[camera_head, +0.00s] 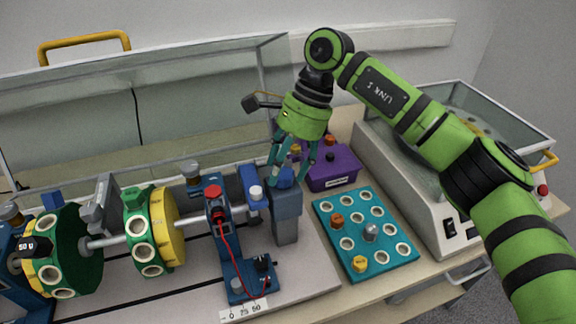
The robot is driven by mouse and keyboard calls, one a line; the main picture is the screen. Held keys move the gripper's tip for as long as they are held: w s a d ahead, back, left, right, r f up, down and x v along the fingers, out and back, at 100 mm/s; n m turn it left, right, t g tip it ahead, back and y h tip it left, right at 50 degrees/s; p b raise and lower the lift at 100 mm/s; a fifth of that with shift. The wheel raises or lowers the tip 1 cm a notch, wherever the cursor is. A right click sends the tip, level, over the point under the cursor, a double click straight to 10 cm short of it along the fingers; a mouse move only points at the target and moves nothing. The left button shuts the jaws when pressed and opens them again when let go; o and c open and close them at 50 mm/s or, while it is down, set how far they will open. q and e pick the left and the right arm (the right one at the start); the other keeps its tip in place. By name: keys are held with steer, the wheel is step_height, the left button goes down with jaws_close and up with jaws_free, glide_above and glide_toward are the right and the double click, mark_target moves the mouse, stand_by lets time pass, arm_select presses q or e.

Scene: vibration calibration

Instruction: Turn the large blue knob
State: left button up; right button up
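The large blue knob (286,178) sits on top of a grey-blue block (286,222) at the right end of the shaft rig. My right gripper (286,180) comes down over it from above, green with teal fingers. One finger is on each side of the knob, with the fingertips at about its height. I cannot tell whether the fingers touch it. Part of the knob is hidden by the fingers. My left gripper is not in view.
A purple box (333,170) stands just behind the gripper. A teal tray with round holes (385,262) lies to the right. A clear cover (140,100) rises behind the rig. A white machine (400,190) fills the right side. Yellow-green discs (165,222) are on the shaft.

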steer(key=shift+a+f, duration=0.1)
steer(key=shift+w+d+r, duration=0.1)
steer(key=shift+d+r, duration=0.15)
steer(key=shift+r, duration=0.05)
steer(key=v, duration=1.1)
steer(key=shift+a+r, duration=0.25)
